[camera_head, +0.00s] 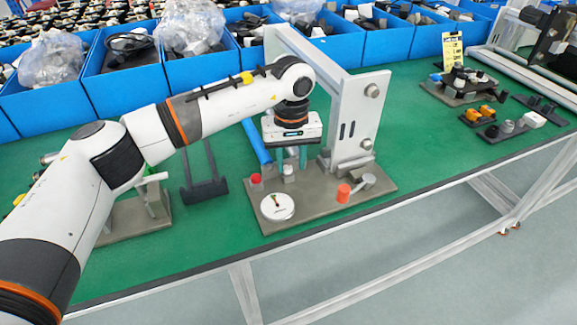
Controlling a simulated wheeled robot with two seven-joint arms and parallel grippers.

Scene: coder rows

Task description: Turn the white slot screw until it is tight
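My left gripper (291,164) hangs pointing down over the grey base plate (320,205) of a fixture on the green table. A white round dial (277,207) with a dark and red mark lies on the front left of the plate. My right gripper is not in view.
A red button (256,179), an orange cylinder (343,193) and a grey lever (366,182) stand on the plate. Blue bins (125,85) line the back.

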